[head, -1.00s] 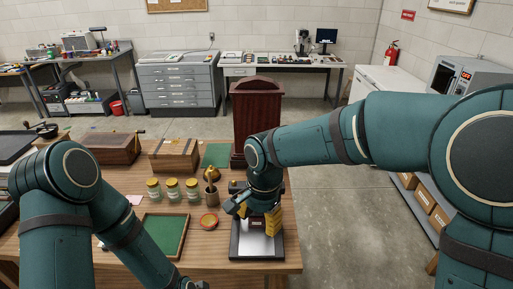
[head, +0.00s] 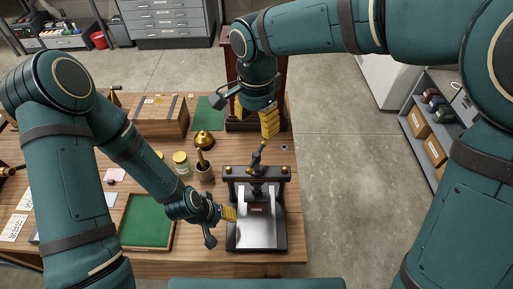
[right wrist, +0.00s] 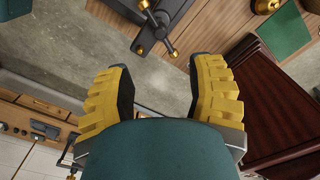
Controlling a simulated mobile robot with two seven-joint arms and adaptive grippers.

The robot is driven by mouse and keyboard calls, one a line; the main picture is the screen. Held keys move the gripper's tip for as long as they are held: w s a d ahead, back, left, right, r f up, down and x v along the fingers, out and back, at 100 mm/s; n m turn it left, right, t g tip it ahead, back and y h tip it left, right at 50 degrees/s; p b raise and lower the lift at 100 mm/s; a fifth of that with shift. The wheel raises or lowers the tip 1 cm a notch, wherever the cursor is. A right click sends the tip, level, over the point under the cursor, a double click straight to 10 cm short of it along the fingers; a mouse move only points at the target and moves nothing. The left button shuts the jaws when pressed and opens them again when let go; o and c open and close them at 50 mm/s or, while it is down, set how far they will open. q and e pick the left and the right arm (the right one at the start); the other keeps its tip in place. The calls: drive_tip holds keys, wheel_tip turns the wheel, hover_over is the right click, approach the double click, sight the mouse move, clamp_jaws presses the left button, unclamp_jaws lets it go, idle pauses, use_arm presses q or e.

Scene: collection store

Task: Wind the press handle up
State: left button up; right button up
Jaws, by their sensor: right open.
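The press (head: 278,180) stands on the wooden table, with a black frame and a bright metal bed (head: 258,225). Its handle (head: 258,158), a dark bar with brass-coloured knobs, sits on top, tilted in the head view. The handle also shows at the top of the right wrist view (right wrist: 158,24). My right gripper (head: 254,116) is open and empty, above and behind the handle, apart from it. In the right wrist view its yellow fingers (right wrist: 160,75) are spread wide. My left gripper (head: 226,213) is at the press's left side; whether it touches is unclear, and its finger gap is hidden.
A dark red wooden stand (head: 282,100) is close behind my right gripper. A brass bell (head: 204,139), a jar (head: 181,164) and a cup with a brush (head: 204,174) stand left of the press. A green tray (head: 147,222) lies front left.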

sight(256, 153)
wheel_tip(256, 153, down, 13)
drive_tip(key=shift+r, duration=0.15)
idle(0.4)
drive_tip(key=shift+w, duration=0.1)
clamp_jaws()
